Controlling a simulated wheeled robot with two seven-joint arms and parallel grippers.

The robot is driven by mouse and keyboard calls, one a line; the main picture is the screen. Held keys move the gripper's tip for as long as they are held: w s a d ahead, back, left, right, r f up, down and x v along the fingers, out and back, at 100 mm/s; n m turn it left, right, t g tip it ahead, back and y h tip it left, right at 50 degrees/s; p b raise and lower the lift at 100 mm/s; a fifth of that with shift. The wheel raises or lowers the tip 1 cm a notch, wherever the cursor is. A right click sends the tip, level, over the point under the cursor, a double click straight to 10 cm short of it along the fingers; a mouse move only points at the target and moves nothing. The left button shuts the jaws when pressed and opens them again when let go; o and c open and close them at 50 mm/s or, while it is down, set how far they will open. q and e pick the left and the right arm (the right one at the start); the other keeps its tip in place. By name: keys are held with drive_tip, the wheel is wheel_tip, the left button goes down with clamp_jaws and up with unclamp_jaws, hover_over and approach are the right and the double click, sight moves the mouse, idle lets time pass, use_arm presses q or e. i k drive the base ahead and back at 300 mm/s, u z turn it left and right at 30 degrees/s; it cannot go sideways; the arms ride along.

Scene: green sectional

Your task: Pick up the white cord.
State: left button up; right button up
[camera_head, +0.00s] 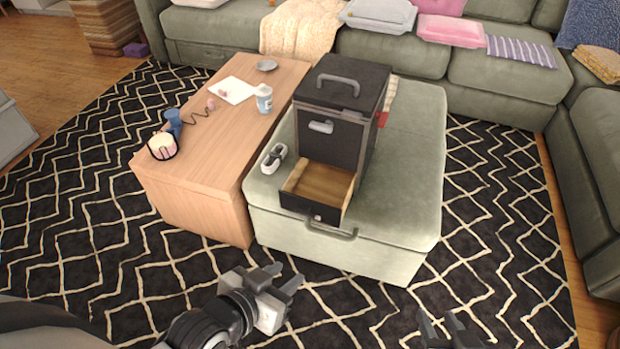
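The white cord (274,158) appears as a small white bundle with dark parts. It lies on the left edge of the green ottoman (412,165), beside the wooden table and left of the dark drawer box. My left gripper (284,278) is low in the middle of the view, over the rug, nearer to me than the ottoman and well apart from the cord. Its fingers are spread and nothing is between them. My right gripper (441,322) is at the bottom edge, right of the left one, partly cut off. Its fingers stand apart and look empty.
The dark box (335,132) on the ottoman has its lower drawer (318,188) pulled out towards me. The wooden table (222,130) holds a jar (264,99), a blue cup (174,119) and a round pinkish item (162,146). Patterned rug (110,240) is clear in front.

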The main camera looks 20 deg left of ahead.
sight(276, 158)
drive_tip(key=u, duration=2)
drive_tip(key=i, duration=2.2)
drive_tip(key=z, duration=3.6)
